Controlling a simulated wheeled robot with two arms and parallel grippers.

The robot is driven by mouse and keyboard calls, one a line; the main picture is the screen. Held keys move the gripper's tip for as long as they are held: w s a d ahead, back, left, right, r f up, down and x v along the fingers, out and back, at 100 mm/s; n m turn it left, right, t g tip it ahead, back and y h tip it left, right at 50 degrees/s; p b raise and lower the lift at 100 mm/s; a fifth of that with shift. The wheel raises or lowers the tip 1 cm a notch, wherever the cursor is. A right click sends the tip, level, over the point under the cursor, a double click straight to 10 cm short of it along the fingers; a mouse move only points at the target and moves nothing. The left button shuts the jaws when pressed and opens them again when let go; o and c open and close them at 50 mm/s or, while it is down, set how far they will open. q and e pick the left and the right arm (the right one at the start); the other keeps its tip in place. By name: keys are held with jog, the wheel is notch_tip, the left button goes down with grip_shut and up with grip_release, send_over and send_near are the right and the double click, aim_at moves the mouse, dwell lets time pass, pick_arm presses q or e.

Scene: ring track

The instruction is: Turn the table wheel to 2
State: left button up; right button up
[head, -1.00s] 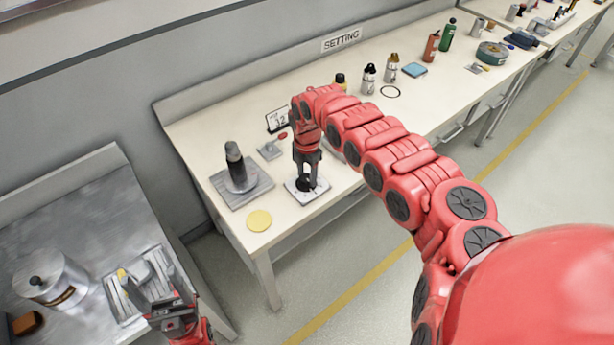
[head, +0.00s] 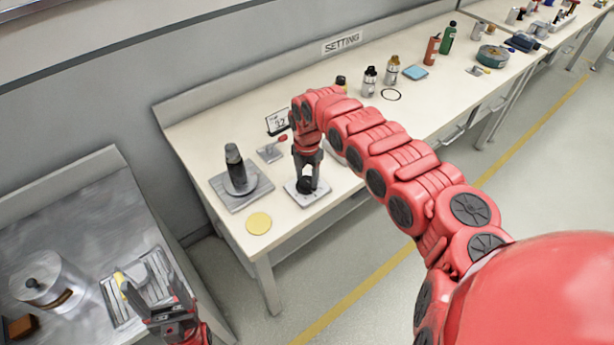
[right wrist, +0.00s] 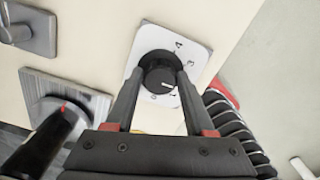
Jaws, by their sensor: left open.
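The table wheel is a black round knob (right wrist: 158,75) on a white plate (head: 309,194) with printed digits, near the front of the long table. In the right wrist view a white mark on the knob points down-right, close to the digit 1; 3 and 4 show at its upper right. My right gripper (head: 308,180) points down over it, with one finger on each side, seemingly touching the knob; it also shows in the right wrist view (right wrist: 160,72). The digit 2 is not clear to me. My left gripper (head: 152,297) is open and empty above the side bench.
A yellow disc (head: 258,222) lies at the table's front corner. A small card (head: 277,121) stands behind. A slotted tray (head: 150,275) and metal pot (head: 45,278) are on the side bench.

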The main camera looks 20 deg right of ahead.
aim_at(307, 179)
jog(key=o, duration=0.4)
notch_tip(307, 179, up, 17)
jog(key=b, duration=0.3)
jog(key=shift+r, duration=0.2)
